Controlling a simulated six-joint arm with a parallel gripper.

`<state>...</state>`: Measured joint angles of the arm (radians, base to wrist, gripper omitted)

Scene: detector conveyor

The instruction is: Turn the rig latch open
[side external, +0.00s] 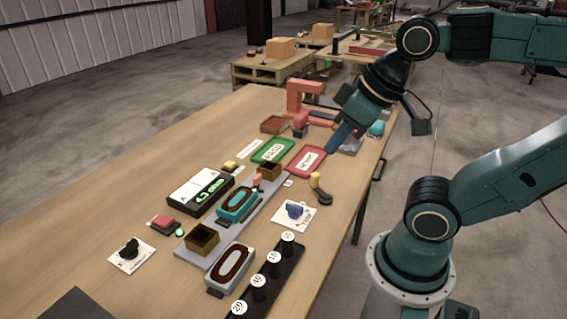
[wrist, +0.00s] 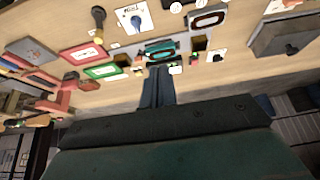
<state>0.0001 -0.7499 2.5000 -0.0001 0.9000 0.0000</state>
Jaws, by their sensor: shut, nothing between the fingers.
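A blue knob (side external: 295,211) stands on a white labelled plate (side external: 283,220) near the right of the table; it also shows in the wrist view (wrist: 136,20). A black knob (side external: 129,248) stands on another white plate (side external: 118,262) at the front left. Their labels are too small to read, so I cannot tell which is the rig latch. My gripper (side external: 332,151) is shut and empty, its blue fingers pointing down by the red-rimmed tray, well behind the blue knob. In the wrist view my gripper (wrist: 159,70) points toward the teal-framed detector (wrist: 162,54).
A grey conveyor strip (side external: 193,269) carries the teal detector (side external: 237,203) and brass boxes. A green tray (side external: 272,143) and red tray (side external: 305,167) lie behind. A black rack of weights (side external: 277,284) is in front.

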